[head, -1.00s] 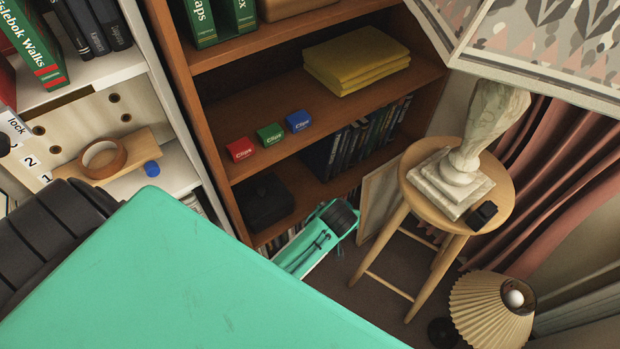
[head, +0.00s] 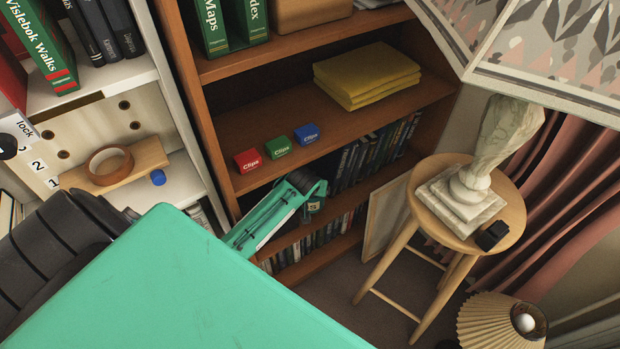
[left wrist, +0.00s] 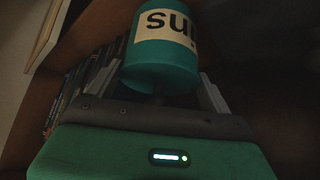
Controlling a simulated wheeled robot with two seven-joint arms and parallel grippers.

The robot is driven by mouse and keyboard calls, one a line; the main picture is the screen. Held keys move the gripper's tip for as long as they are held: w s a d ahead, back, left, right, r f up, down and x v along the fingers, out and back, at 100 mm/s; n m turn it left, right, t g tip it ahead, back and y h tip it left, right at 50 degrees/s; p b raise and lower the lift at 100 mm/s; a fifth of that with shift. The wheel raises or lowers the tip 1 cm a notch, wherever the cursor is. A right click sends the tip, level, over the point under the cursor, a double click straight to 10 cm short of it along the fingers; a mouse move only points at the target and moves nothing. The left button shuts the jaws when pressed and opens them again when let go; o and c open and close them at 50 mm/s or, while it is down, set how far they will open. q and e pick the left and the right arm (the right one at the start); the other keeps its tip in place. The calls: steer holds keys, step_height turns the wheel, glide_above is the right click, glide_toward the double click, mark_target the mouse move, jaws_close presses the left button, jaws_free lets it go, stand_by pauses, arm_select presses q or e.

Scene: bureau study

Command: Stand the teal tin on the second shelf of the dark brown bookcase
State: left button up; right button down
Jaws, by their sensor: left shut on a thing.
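The teal tin (left wrist: 165,50) has a pale label with dark letters and fills the top middle of the left wrist view. My left gripper (left wrist: 163,85) is shut on it, one grey finger at each side. In the head view the gripper (head: 312,188) is in front of the brown bookcase (head: 203,125), and a small part of the tin (head: 315,204) shows beneath it. They are level in the picture with the shelf of dark books; whether they are inside it I cannot tell. My right gripper is not in view.
The shelf above holds red (head: 247,161), green (head: 278,147) and blue (head: 307,133) clip boxes and a folded yellow cloth (head: 366,75). Dark books (head: 375,150) fill the right of the shelf below. A round stool (head: 470,230) with a marble sculpture (head: 490,155) stands to the right.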

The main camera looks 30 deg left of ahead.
arm_select(q)
steer(key=shift+w+a+f, duration=0.1)
steer(key=shift+a, duration=0.05)
step_height(320, 180, down, 2)
steer(key=shift+f+b, duration=0.1)
steer(key=shift+b, duration=0.2)
steer(key=shift+f, duration=0.6)
steer(key=o, duration=1)
steer(key=shift+c, duration=0.2)
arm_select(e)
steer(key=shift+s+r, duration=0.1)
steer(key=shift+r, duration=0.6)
